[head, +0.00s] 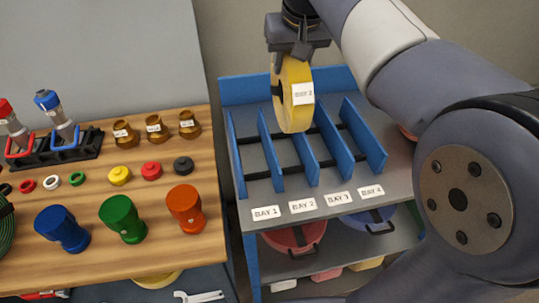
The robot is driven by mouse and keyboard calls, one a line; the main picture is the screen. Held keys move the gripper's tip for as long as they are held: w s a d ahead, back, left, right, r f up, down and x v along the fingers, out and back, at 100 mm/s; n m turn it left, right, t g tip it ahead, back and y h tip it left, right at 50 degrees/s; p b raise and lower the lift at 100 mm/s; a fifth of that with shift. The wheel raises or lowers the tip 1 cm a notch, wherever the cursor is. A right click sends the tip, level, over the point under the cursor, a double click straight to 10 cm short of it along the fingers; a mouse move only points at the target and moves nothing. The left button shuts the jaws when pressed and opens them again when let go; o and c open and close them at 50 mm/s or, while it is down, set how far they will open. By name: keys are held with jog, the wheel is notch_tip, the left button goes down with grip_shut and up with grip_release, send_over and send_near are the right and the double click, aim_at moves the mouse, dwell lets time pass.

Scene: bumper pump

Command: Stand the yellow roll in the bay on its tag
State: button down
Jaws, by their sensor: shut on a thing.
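My gripper (293,57) is shut on the top of the yellow roll (296,112). The roll hangs upright below it, edge toward the rack, with a white tag (303,93) that reads BAY and a digit too small to be sure of, perhaps 2. The blue bay rack (247,90) stands behind and below the roll. Its lower edge shows over the dividers around bays 2 and 3; whether it is above or between them I cannot tell. Front labels read BAY 1 (266,213), BAY 2 (302,205), BAY 3 (338,198) and BAY 4 (371,191).
Upright blue dividers (270,150) separate the bays, which look empty. A wooden table (90,185) at left holds coloured fittings, brass parts and a black rack of tools. A red bin (290,240) and a blue bin (368,218) sit on the shelf below.

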aim_at(297, 68)
jog(key=shift+a+f, duration=0.1)
jog(key=shift+f, duration=0.1)
jog(key=shift+f+b, duration=0.5)
jog(key=shift+f, duration=4.3)
jog(key=c, duration=0.8)
grip_release()
jog(key=shift+f, duration=0.1)
jog(key=shift+c, duration=0.2)
jog(key=v, duration=1.2)
jog(key=shift+p, duration=0.35)
